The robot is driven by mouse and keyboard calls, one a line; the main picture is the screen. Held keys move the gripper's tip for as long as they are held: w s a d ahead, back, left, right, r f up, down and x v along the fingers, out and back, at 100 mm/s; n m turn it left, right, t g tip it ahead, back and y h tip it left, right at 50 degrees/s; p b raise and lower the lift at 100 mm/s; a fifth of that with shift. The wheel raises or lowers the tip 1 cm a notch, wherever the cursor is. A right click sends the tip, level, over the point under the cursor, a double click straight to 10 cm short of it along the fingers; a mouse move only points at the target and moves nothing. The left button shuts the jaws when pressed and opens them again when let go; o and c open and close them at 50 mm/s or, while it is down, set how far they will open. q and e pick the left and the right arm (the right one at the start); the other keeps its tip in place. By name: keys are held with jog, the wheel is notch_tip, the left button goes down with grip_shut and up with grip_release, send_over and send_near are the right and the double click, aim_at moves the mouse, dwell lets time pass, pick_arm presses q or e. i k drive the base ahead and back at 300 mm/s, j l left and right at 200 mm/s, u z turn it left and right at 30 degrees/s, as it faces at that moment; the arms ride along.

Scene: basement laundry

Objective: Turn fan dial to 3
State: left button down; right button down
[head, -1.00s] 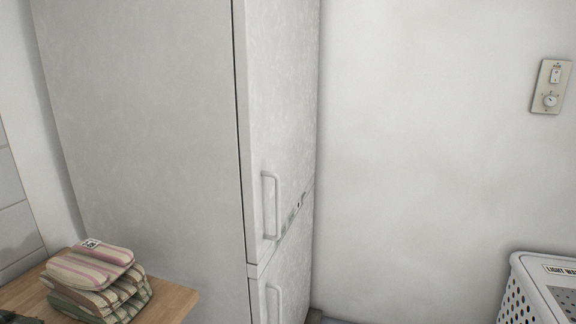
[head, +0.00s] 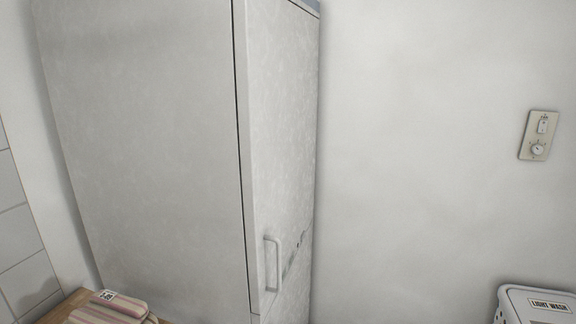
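The fan control plate (head: 539,135) is a beige wall plate on the white wall at the right of the head view. It carries a small switch (head: 543,125) at the top and a round pale dial (head: 537,149) below it. The dial is too small for its setting to be read. Neither of my grippers is in the head view.
A tall white fridge (head: 145,150) with a door handle (head: 272,263) fills the left and middle. Folded striped cloths (head: 112,308) lie on a wooden surface (head: 62,306) at bottom left. A white basket labelled "LIGHT WASH" (head: 515,303) stands at bottom right, below the plate.

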aim_at(535, 149)
jog(key=z, duration=1.35)
